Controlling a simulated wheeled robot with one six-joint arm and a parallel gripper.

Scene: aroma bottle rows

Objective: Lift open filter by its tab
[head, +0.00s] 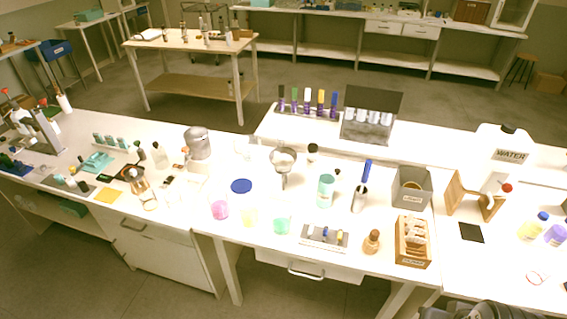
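A wooden box (400,253) stands near the front edge of the bench, right of centre. Pale, paper-like pieces (414,231) stand in it; they may be filters, but they are too small for me to make out a tab or tell whether one is open. A clear, funnel-like glass vessel (283,160) stands upright near the middle of the bench. I cannot tell whether a filter sits in it. My gripper's fingers are not in view.
A grey bin (412,188) stands behind the wooden box. A small brown bottle (372,242) and a tray with small bottles (325,237) stand to its left. A wooden stand (470,197), a white water jug (500,150) and a dark square (471,232) are to the right.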

